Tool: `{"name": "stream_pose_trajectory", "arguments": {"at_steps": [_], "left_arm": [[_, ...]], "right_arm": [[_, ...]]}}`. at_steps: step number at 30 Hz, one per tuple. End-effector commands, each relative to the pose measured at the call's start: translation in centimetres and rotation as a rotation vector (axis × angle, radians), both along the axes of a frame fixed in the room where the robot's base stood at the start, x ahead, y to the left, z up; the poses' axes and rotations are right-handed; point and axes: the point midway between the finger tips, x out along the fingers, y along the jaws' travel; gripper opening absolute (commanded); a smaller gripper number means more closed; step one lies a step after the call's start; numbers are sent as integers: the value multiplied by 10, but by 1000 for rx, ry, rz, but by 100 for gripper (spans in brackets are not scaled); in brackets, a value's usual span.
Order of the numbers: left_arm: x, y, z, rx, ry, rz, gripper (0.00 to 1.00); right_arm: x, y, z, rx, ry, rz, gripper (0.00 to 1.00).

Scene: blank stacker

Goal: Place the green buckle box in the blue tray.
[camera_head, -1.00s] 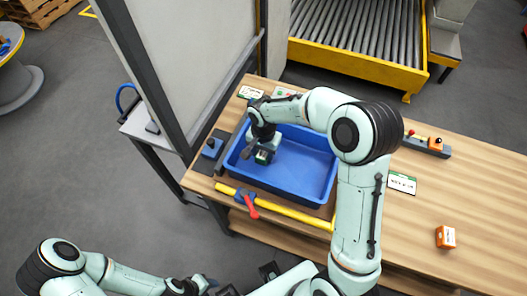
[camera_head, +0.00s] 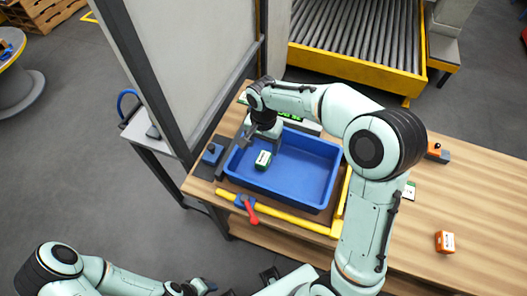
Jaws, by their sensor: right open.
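The green buckle box (camera_head: 263,160), green with a white face, lies in the left part of the blue tray (camera_head: 305,185). The tray sits on the left end of the wooden table. My right gripper (camera_head: 246,142) is open and empty above the tray's left side, up and to the left of the box and apart from it.
An orange box (camera_head: 445,242) stands on the table's right side. A yellow rail with a red handle (camera_head: 250,211) runs along the tray's front. A grey panel with a dark post (camera_head: 165,90) rises left of the table. The table's right part is mostly clear.

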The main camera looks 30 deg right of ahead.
Motion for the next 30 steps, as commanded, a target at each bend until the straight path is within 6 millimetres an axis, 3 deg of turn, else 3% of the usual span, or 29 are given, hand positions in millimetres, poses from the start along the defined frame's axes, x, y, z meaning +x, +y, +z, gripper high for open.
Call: {"name": "stream_pose_trajectory", "arguments": {"at_steps": [3, 9, 30], "left_arm": [[2, 0, 3, 0, -2, 0, 43], [3, 0, 5, 0, -3, 0, 43], [3, 0, 5, 0, -3, 0, 43]], "right_arm": [[1, 0, 21, 1, -3, 0, 72], [0, 0, 36, 1, 0, 0, 72], [0, 0, 36, 0, 1, 0, 72]]}}
